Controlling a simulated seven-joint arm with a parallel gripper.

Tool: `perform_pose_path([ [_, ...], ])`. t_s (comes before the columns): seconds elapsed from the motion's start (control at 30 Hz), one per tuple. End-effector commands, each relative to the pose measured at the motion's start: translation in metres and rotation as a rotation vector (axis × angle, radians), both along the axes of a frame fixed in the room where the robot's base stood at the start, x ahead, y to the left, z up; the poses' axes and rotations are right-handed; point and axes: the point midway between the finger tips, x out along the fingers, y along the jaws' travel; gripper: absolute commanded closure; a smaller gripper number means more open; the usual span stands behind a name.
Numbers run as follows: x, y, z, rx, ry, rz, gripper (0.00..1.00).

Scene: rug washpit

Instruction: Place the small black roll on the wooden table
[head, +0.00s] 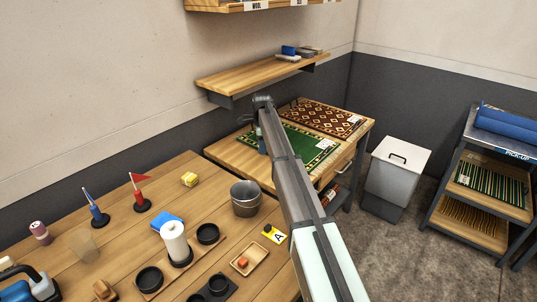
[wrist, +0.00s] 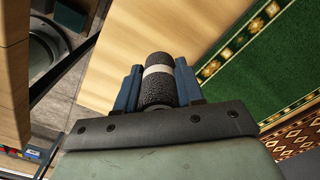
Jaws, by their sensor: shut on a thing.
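The small black roll (wrist: 158,92) has a pale band around its middle. In the wrist view it sits between the two blue fingers of my gripper (wrist: 158,78), which is shut on it. In the head view my gripper (head: 262,147) hangs beside the green rug, over the far wooden table (head: 228,153); the roll cannot be made out there. The wrist view shows bare pale wood (wrist: 120,55) beyond the roll. I cannot tell whether the roll touches the wood.
A green patterned rug (head: 300,142) and a red patterned rug (head: 322,117) lie on the far table. A wooden shelf (head: 250,78) is above. A white bin (head: 397,165) stands right.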

Motion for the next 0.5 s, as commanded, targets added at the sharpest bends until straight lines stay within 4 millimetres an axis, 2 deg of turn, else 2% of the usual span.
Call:
perform_pose_path([
  [0.1, -0.001, 0.0, -0.02, 0.0, 0.002, -0.001, 0.92],
  [0.33, 0.0, 0.0, -0.037, 0.0, 0.0, -0.001, 0.92],
  [0.5, 0.0, 0.0, -0.057, 0.0, 0.001, -0.002, 0.92],
])
